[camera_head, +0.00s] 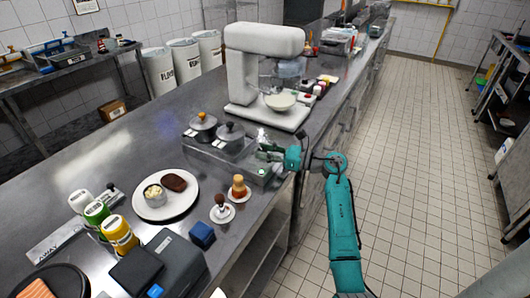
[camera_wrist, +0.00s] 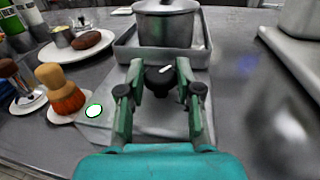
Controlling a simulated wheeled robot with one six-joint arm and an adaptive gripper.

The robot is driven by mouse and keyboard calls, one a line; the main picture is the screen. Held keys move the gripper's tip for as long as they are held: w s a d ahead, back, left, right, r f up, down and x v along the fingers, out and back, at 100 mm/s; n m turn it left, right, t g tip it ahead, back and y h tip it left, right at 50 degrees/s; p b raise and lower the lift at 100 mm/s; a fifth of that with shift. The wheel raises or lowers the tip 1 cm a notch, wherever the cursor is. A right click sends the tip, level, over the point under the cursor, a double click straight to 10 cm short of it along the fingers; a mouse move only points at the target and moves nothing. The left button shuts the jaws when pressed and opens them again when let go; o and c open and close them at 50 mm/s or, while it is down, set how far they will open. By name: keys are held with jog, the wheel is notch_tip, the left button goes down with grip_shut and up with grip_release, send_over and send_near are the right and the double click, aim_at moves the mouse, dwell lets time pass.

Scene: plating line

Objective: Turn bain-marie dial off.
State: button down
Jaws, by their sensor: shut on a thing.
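The steel bain-marie (camera_head: 222,150) stands on the counter with two lidded pots in it. Its basin edge (camera_wrist: 125,52) and one pot (camera_wrist: 166,24) show in the wrist view. The black dial (camera_wrist: 158,80) is on the near panel, with a white mark slanting up to the right. My gripper (camera_wrist: 160,68) has a finger on each side of the dial and is shut on it. In the head view my gripper (camera_head: 266,152) is at the bain-marie's right end and hides the dial. A green-ringed white lamp (camera_wrist: 94,111) shows on the panel, left of the dial.
Two brushes on white saucers (camera_head: 238,188) (camera_head: 222,209) stand close to the bain-marie. A plate with food (camera_head: 150,205), bottles (camera_head: 119,234) and a dark device (camera_head: 160,265) are further left. A large white mixer (camera_head: 262,75) stands behind.

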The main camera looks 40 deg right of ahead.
jog(key=n+g+y, duration=0.4)
jog(key=y, duration=0.1)
jog(key=shift+w+d+g, duration=0.2)
jog(key=shift+g, duration=0.1)
jog(key=shift+n+g+y, duration=1.1)
jog(key=shift+n+g, duration=0.3)
jog(key=shift+g, duration=0.2)
jog(key=c, duration=0.8)
grip_release()
jog(key=v, duration=0.7)
jog(key=shift+d, duration=0.25)
